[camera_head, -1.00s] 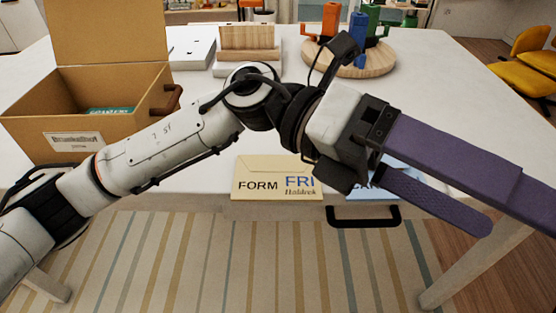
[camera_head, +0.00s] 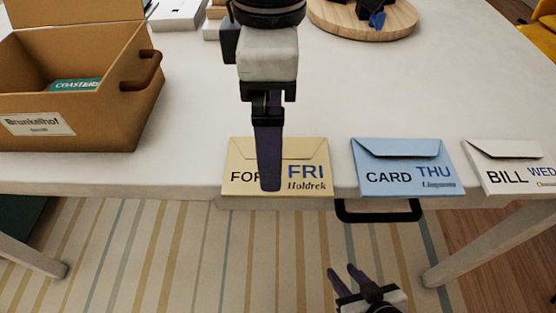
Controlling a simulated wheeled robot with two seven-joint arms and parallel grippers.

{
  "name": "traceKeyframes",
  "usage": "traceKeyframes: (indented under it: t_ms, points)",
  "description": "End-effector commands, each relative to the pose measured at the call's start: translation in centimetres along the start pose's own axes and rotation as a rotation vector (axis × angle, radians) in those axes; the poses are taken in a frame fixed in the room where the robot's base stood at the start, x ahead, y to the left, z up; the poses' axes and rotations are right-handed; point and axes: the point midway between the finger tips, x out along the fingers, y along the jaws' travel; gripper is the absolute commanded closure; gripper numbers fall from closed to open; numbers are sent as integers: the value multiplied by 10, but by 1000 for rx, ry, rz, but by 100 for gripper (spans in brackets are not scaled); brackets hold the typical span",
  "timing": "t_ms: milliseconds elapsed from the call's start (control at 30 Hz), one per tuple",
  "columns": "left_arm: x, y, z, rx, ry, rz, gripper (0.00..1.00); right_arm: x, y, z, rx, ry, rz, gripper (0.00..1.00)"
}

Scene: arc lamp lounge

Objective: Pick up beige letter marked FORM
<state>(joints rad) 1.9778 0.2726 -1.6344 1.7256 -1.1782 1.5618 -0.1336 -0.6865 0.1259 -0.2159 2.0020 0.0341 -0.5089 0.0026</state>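The beige letter (camera_head: 302,160) lies near the front edge of the white table, with "FRI" and "Holdrek" printed at its right. My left gripper (camera_head: 269,185) points down in front of it in the picture and covers part of the word FORM. Its fingers are seen edge-on, one behind the other, so I cannot tell their gap or whether they touch the letter. My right gripper (camera_head: 343,269) is low at the bottom of the view, below the table edge, with its two purple fingers apart and nothing between them.
A blue CARD letter (camera_head: 405,165) and a white BILL letter (camera_head: 510,165) lie to the right along the front edge. A cardboard box (camera_head: 110,120) stands at the left. A round wooden board (camera_head: 395,24) is at the back. A dark handle (camera_head: 380,217) sits below the table edge.

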Motion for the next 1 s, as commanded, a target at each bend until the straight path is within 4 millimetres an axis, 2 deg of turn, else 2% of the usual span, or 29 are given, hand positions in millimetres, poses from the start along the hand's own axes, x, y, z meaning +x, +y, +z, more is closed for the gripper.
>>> traceKeyframes:
  t_ms: [167, 433, 733, 767, 967, 1000]
  points:
    - [14, 1, 0, -1, 0, -1, 0, 0, 0, 1, 1, -3, -1, 69]
    - [52, 4, 2, 0, -1, -3, 0, -1, 0, 2, 2, -6, 0, 69]
    - [58, 4, 2, 0, -3, -1, 0, 0, 0, 4, 3, -8, 0, 69]
    - [58, 4, 2, 0, -3, -1, 2, 0, 0, 4, 3, -8, 0, 69]
    - [58, 4, 2, 0, -3, -1, 35, 0, 0, 3, 3, -7, 1, 69]
    - [58, 4, 2, 0, -3, -1, 36, 0, 0, 3, 3, -6, 1, 69]
